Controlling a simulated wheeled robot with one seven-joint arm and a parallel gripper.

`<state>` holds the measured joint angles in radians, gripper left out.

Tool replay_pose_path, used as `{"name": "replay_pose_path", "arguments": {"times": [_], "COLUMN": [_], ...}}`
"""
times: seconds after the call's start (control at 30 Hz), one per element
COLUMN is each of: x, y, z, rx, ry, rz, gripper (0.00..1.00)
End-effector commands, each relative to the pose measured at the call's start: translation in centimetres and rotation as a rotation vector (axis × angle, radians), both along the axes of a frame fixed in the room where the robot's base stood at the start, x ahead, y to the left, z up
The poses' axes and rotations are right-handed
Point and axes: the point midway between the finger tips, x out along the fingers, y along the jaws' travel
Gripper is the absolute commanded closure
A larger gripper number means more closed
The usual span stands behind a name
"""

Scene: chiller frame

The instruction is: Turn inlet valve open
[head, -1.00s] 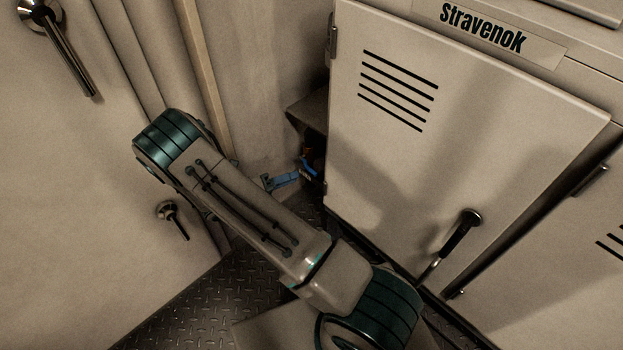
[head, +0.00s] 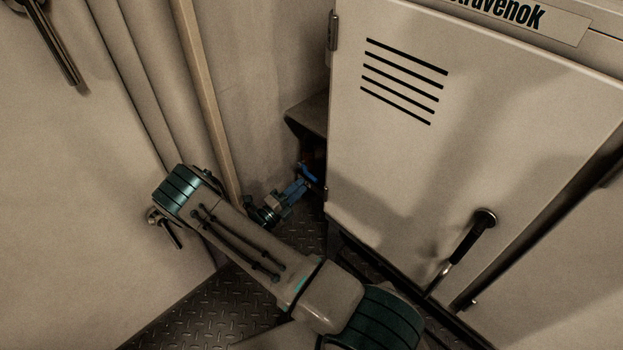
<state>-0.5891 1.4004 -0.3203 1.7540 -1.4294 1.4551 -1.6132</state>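A small blue handle (head: 307,173), which looks like the inlet valve's lever, shows in the dark gap at the left edge of the cabinet. A reddish part sits just above it. The rest of the valve is hidden in shadow and behind the cabinet side. My gripper (head: 296,188), with blue fingers, reaches up and right from the end of my arm. Its tips are right by the blue handle and overlap it in the picture. I cannot tell whether they touch it or whether the fingers are open or shut.
The cabinet door (head: 450,120) with slots and a black handle (head: 470,240) stands shut on the right. A grey ledge (head: 310,112) juts out above the valve. Wall panels with a metal handle (head: 163,228) are close on the left. The tread-plate floor (head: 200,310) is below.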

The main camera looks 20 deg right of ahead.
Motion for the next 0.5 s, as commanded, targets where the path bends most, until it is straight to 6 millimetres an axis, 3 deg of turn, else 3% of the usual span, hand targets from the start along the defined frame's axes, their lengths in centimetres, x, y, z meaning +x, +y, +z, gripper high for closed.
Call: {"name": "replay_pose_path", "arguments": {"times": [0.2, 0.5], "x": [1.4, 2.2], "y": [-3.6, -5.4], "z": [0.6, 1.1], "rx": [0.001, 0.001], "ry": [-0.002, -0.001], "rz": [-0.003, 0.0], "gripper": [0.7, 0.7]}}
